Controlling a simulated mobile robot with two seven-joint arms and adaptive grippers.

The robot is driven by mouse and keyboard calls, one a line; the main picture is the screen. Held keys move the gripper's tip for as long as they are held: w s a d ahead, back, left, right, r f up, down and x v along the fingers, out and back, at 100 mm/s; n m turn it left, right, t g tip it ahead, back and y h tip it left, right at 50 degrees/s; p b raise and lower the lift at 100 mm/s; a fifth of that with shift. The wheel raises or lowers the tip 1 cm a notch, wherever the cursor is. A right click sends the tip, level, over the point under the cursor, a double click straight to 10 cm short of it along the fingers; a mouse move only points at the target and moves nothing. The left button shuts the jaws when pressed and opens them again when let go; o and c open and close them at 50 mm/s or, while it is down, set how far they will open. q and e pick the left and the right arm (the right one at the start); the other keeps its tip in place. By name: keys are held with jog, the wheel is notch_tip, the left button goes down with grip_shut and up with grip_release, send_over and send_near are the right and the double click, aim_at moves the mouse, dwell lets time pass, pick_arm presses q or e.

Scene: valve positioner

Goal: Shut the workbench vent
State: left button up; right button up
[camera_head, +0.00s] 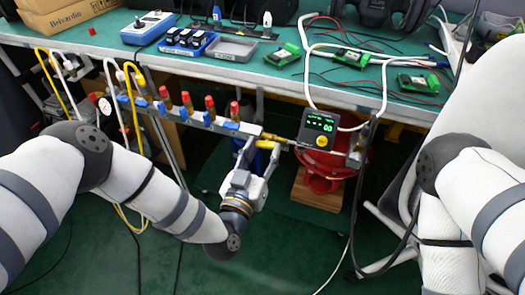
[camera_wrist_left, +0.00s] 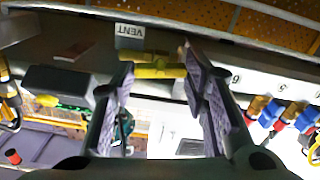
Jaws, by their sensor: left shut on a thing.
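The vent valve has a yellow handle (camera_head: 267,144) at the right part of the manifold rail under the workbench edge, left of a small display. In the left wrist view the yellow handle (camera_wrist_left: 158,70) lies crosswise between my fingertips, below a label (camera_wrist_left: 132,36) reading VENT. My left gripper (camera_head: 257,150) is shut on this handle; its two fingers also show in the left wrist view (camera_wrist_left: 160,82), one on each side. The fingers hide part of the handle in the head view. My right arm shows at the right, but its gripper is out of view.
The manifold rail (camera_head: 222,124) carries several red-topped valves with blue parts, left of my gripper. A display unit (camera_head: 318,130) with a yellow knob is close on the right. Cables hang nearby. A red round object (camera_head: 322,172) stands below on a wooden block.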

pick_arm(q)
jog(key=shift+f+n+b, duration=0.1)
jog(key=shift+n+b, duration=1.55)
jog(key=shift+n, duration=6.15)
pick_arm(e)
jog(key=shift+s+f+g, duration=0.2)
jog(key=shift+s+f, duration=0.35)
jog(key=shift+f, duration=0.25)
jog(key=shift+s+f+g, duration=0.2)
jog(key=shift+s+f, duration=0.35)
jog(key=shift+f, duration=0.2)
pick_arm(q)
jog(key=o, duration=1.2)
jog(key=shift+c, duration=0.2)
jog(key=v, duration=1.2)
